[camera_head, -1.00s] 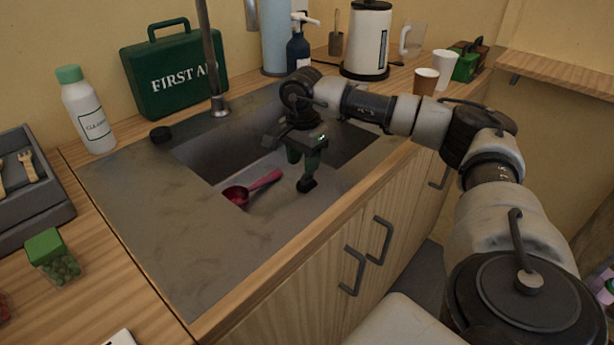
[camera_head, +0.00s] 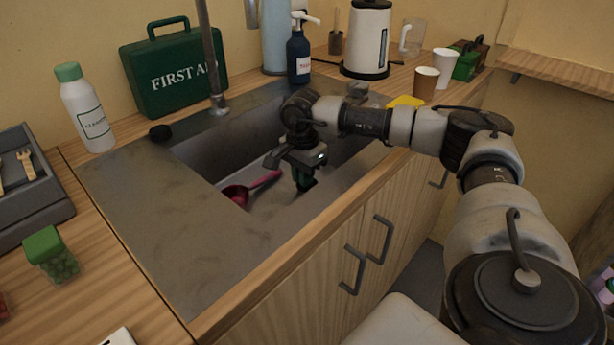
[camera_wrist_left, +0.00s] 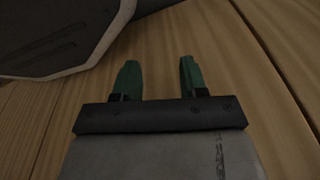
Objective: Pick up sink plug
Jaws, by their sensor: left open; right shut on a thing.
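The sink plug (camera_head: 313,183) is a small dark thing on the floor of the grey sink, mostly hidden by my fingers in the head view. My right gripper (camera_head: 304,181) reaches down into the sink from the right. Its green fingers are shut on the plug, low near the sink floor. My left gripper (camera_wrist_left: 160,80) is open and empty in the left wrist view, with a wooden surface behind its fingers. It is not in the head view.
A red ladle (camera_head: 236,194) lies in the sink (camera_head: 219,145), left of my right gripper. A black round piece (camera_head: 160,132) sits on the sink's back-left rim. The tap (camera_head: 213,60), soap bottle (camera_head: 299,57) and first aid case (camera_head: 174,75) stand behind. The left drainboard is clear.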

